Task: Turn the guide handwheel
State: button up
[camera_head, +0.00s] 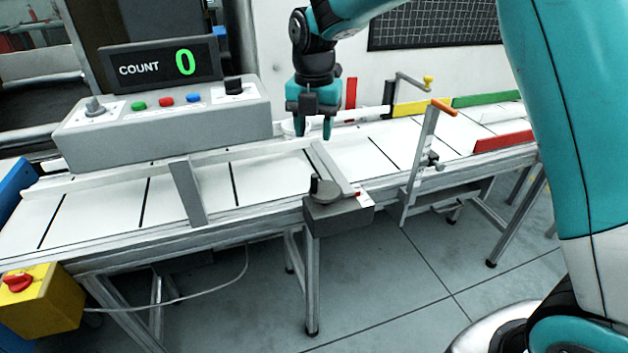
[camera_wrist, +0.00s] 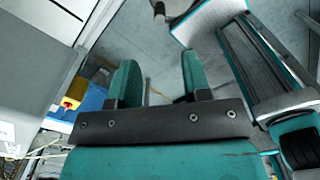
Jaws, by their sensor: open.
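A dark round knob (camera_head: 323,189), which looks like the guide handwheel, sits on a grey block (camera_head: 338,214) at the conveyor's near edge. A flat metal bar (camera_head: 330,163) runs back from the block across the white belt. My gripper (camera_head: 312,130) points down above the far side of the belt, behind the knob and apart from it. Its teal fingers are open with nothing between them; they also show in the wrist view (camera_wrist: 158,75). The knob cannot be made out in the wrist view.
A control box (camera_head: 165,120) with a count display (camera_head: 160,61) reading 0 stands left of my gripper. To the right are an upright lever with an orange handle (camera_head: 443,106) and a crank with a yellow knob (camera_head: 428,80). A yellow switch box (camera_head: 38,305) is front left.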

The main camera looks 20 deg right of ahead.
aim_at(314, 193)
notch_tip(314, 193, down, 13)
jog(key=shift+f, duration=0.1)
dwell(0.3)
grip_shut()
